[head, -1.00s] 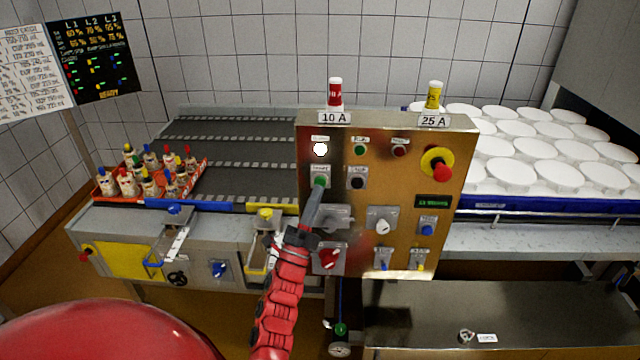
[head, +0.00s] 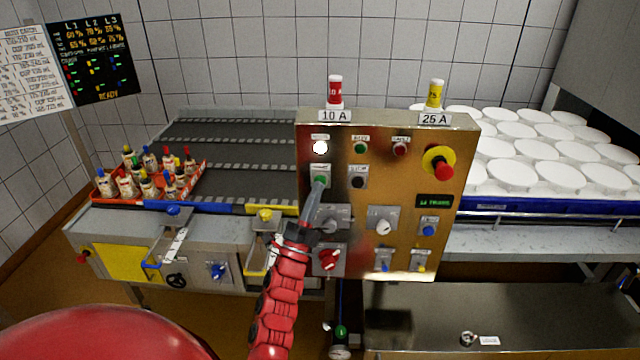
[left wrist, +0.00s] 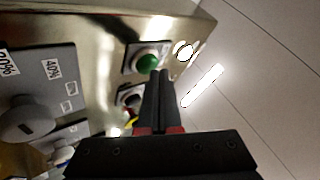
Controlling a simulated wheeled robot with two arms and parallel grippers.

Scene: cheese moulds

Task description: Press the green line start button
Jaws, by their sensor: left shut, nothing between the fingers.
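The green start button (head: 320,181) sits in a square grey plate on the upper left of the brass-coloured control panel (head: 385,205). It also shows in the left wrist view (left wrist: 148,63), just beyond my fingertips. My left gripper (head: 318,188) is shut and empty, its narrow fingers pointing up at the button from below. In the left wrist view the shut fingertips (left wrist: 161,73) overlap the edge of the button's plate. I cannot tell whether they touch the button. My right gripper is not in view.
A black button (head: 358,183) is right of the green one, and a lit white lamp (head: 320,148) is above. A red emergency knob (head: 444,169) is at the upper right. A grey rotary switch (head: 330,222) lies close behind my left fingers.

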